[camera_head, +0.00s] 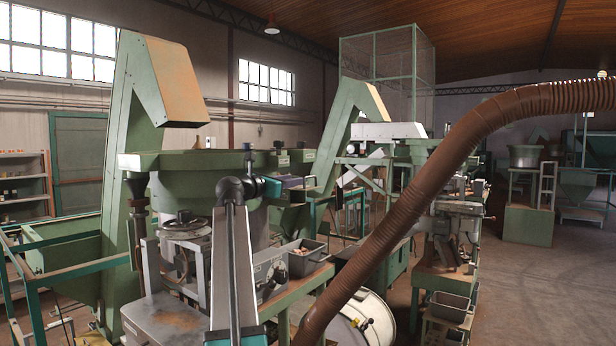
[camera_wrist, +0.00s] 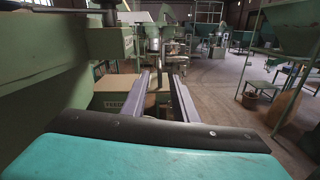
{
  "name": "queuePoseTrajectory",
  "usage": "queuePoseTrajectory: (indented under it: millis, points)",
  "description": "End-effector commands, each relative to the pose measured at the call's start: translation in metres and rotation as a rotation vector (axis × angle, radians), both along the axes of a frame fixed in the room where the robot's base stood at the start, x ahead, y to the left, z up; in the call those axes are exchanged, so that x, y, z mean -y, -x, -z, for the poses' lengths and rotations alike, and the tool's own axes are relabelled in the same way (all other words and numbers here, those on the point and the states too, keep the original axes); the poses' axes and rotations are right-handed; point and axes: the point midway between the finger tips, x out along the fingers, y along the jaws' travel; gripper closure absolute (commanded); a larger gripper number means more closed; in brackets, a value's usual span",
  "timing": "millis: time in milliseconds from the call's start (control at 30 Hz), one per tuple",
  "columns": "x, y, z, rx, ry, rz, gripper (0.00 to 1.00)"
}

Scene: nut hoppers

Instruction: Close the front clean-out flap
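I cannot pick out the front clean-out flap for certain in either view. The nearest green hopper machine (camera_head: 190,160) stands behind my arm in the head view. Its green body fills the left of the wrist view (camera_wrist: 50,90). My gripper (camera_head: 303,183) is raised in front of this machine, pointing right in the head view. In the wrist view its two fingers (camera_wrist: 160,80) are apart with nothing held between them. Beyond the fingers is a green box with a tan top and partly hidden lettering (camera_wrist: 113,99). Whether the fingers touch anything cannot be told.
A thick brown hose (camera_head: 400,200) arches across the right foreground. Open floor (camera_head: 530,290) lies to the right; more green hoppers (camera_wrist: 290,25) stand beyond.

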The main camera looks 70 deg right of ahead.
Motion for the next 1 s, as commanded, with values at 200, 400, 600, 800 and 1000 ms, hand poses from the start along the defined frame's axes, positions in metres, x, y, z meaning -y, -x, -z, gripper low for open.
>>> queuePoseTrajectory:
  millis: [200, 400, 600, 800, 1000]
  points:
    - [0.032, 0.008, -0.004, -0.001, 0.000, 0.001, 0.74]
    - [0.060, 0.015, -0.004, 0.000, 0.000, 0.001, 0.74]
    - [0.084, 0.022, -0.003, -0.001, 0.000, 0.000, 0.74]
    - [0.095, 0.024, -0.002, 0.000, 0.001, -0.002, 0.74]
    - [0.097, 0.025, -0.001, 0.001, 0.001, -0.002, 0.74]
